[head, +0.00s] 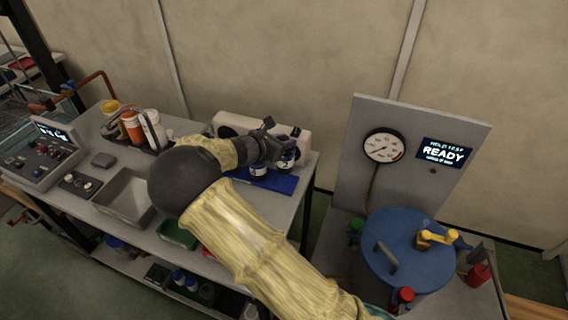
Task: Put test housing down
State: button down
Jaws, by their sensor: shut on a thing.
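My arm, in a pale yellow sleeve, reaches across the grey workbench in the head view. My dark gripper (281,140) is over the bench's right end and is shut on a small dark housing with a pale label (287,158). A similar dark piece with a pale band (258,168) is just to its left, low by the blue mat (283,185). My gripper hides part of both, and I cannot tell whether the held housing touches the mat.
A beige case (232,122) stands behind my gripper. A grey bin (124,192) and orange and white bottles (133,126) are further left. Right of the bench are a blue round lid (410,262) with a yellow handle, a gauge (384,146) and a "READY" display (443,153).

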jog(key=shift+f, duration=1.45)
jog(key=shift+f+p, duration=0.35)
jog(key=shift+f, duration=1.55)
jog(key=c, duration=1.1)
grip_release()
jog(key=shift+c, duration=0.2)
jog(key=b+v, duration=0.2)
jog(key=v, duration=1)
jog(key=shift+f, duration=0.1)
